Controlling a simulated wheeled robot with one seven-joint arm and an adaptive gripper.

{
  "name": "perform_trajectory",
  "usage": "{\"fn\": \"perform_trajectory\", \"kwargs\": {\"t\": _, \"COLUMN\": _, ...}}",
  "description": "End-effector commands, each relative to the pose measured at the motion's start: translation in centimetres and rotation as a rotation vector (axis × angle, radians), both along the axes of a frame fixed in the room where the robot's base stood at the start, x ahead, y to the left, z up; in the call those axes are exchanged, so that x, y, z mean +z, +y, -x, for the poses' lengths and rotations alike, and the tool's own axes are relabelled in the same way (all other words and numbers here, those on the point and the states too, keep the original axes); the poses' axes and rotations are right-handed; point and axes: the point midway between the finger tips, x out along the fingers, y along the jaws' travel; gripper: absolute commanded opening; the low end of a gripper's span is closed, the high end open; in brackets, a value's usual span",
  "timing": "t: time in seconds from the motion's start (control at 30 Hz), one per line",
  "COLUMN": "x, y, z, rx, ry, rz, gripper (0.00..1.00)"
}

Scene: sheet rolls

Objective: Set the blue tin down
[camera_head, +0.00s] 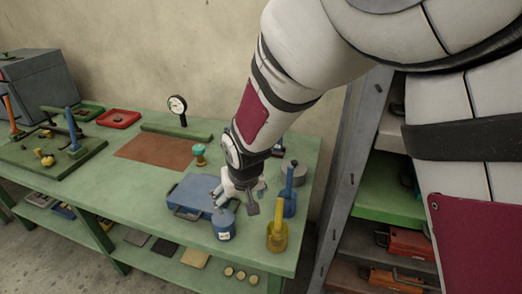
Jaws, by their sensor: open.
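The blue tin (224,228), a short round can with a pale label on its side, stands upright on the green workbench (150,205) close to its front edge. My gripper (235,206) is open and points down just above and behind the tin. One finger is close to the tin's top; whether it touches is too small to tell. The other finger hangs to the right of the tin. Nothing shows between the fingers.
A blue case (190,194) lies left of the tin. A yellow pot (277,238) and a blue upright tool (289,197) stand to the right. A dial gauge (178,106) stands at the back. The bench's left front is clear. A shelf rack (347,150) stands right of the bench.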

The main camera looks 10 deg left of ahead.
Motion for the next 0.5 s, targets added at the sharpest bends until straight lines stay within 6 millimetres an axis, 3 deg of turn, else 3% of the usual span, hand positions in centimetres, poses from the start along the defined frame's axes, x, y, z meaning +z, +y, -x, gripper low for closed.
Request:
{"fn": "perform_trajectory", "kwargs": {"t": 0.03, "x": -0.4, "y": 1.4, "z": 1.0, "rx": 0.02, "ry": -0.004, "rz": 0.001, "gripper": 0.8}}
{"fn": "perform_trajectory", "kwargs": {"t": 0.17, "x": -1.4, "y": 3.3, "z": 1.7, "rx": 0.047, "ry": -0.018, "rz": -0.007, "gripper": 0.8}}
{"fn": "perform_trajectory", "kwargs": {"t": 0.5, "x": -4.4, "y": 4.4, "z": 0.7, "rx": 0.054, "ry": -0.023, "rz": -0.01, "gripper": 0.8}}
